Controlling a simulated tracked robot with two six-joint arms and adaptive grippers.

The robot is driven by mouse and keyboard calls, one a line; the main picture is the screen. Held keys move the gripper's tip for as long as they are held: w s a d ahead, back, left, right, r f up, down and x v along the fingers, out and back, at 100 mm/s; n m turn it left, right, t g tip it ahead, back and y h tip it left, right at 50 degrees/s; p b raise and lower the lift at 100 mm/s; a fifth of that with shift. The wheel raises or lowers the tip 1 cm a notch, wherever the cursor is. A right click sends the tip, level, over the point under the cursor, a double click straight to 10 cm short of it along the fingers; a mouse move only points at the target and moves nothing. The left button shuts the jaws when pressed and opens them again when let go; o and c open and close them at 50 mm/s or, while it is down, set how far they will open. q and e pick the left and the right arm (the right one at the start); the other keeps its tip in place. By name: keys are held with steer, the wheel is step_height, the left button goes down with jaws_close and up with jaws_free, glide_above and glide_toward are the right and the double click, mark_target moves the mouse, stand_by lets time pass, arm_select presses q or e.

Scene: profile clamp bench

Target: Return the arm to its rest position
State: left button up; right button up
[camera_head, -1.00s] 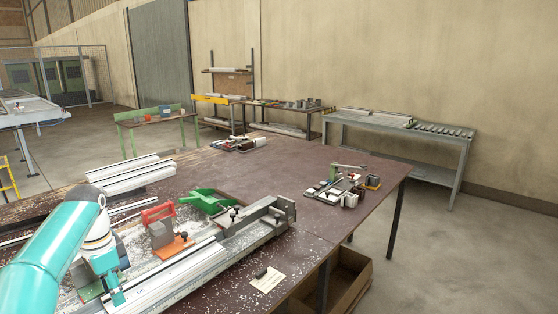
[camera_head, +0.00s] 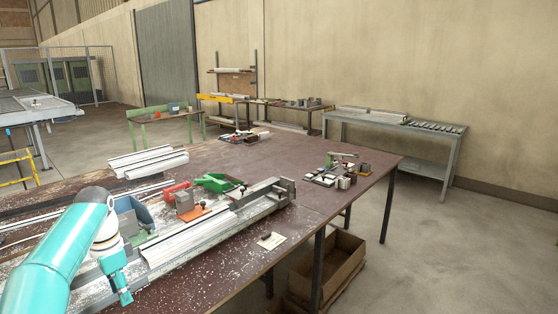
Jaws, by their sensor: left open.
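My left arm comes in from the lower left, and its teal left gripper (camera_head: 122,290) points down near the front edge of the bench (camera_head: 325,185). The gripper is open, and I see nothing held in it. It is at the near left end of the long profile clamp (camera_head: 215,228), which lies diagonally on the bench. I cannot tell whether it touches the clamp. The arm hides part of the clamp's left end. My right gripper is not in view.
White profiles (camera_head: 148,160) lie further back. Small parts (camera_head: 335,173) sit at right. The right floor is clear.

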arm_select(q)
steer(key=s+d+f+n+h, duration=0.1)
steer(key=d+f, duration=0.6)
steer(key=f, duration=0.5)
steer(key=s+d+f+n+h, duration=0.15)
steer(key=d+f, duration=0.45)
steer(key=f, duration=0.7)
steer(key=s+d+f+n+h, duration=0.1)
steer(key=s+d+f+n, duration=0.3)
steer(key=s+d+f, duration=0.55)
steer(key=s+d+n, duration=0.1)
steer(key=s+n, duration=0.2)
steer(key=s, duration=1.3)
steer(key=shift+s+d+f+n+t, duration=0.15)
steer(key=shift+s+d+n+t, duration=0.15)
steer(key=shift+d+n, duration=0.1)
